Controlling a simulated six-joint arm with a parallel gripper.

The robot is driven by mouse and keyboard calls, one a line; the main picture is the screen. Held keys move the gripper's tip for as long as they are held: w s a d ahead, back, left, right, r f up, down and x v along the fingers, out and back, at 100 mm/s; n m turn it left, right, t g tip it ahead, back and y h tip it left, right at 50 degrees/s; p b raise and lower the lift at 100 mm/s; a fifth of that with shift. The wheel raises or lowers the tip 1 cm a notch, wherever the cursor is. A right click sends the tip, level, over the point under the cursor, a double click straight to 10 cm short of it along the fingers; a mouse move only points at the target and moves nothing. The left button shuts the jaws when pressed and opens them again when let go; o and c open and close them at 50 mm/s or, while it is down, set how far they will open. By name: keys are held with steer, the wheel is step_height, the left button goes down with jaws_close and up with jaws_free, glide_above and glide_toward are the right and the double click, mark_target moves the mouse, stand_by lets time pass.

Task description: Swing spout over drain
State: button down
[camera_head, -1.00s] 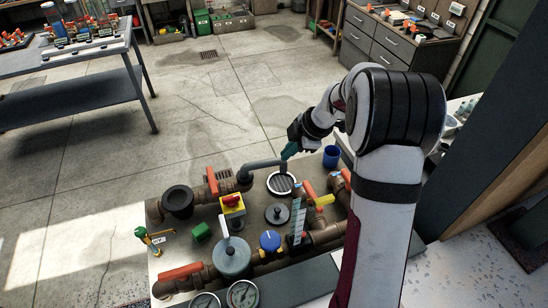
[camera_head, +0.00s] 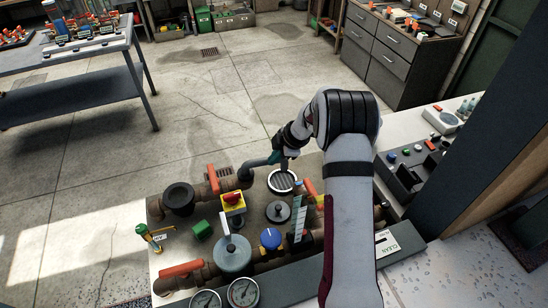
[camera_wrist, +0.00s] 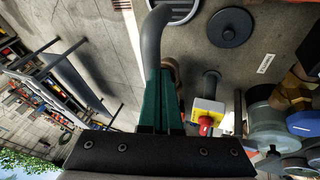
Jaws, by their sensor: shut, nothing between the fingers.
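The spout (camera_head: 259,165) is a grey bent pipe rising from the brown pipework, its free end on the far side of the drain. The drain (camera_head: 283,181) is a round slotted grate with a pale rim on the bench top. My gripper (camera_head: 280,160) is shut and empty, its green fingertips pointing down beside the spout's free end; contact cannot be told. In the wrist view the closed green fingers (camera_wrist: 161,80) are close to the curved spout (camera_wrist: 151,38), and part of the drain (camera_wrist: 181,9) shows at the top edge.
A red-and-yellow switch (camera_head: 232,201), a black knob disc (camera_head: 278,212), a blue knob (camera_head: 270,239) and an orange-handled valve (camera_head: 213,180) crowd the bench. A black control panel (camera_head: 412,166) is at right. Open floor lies beyond.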

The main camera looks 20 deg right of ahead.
steer(key=shift+w+d+f, duration=0.1)
steer(key=shift+w, duration=0.35)
steer(key=shift+w+d+f, duration=0.1)
steer(key=shift+w, duration=0.35)
steer(key=shift+s+f, duration=0.1)
steer(key=shift+s, duration=0.05)
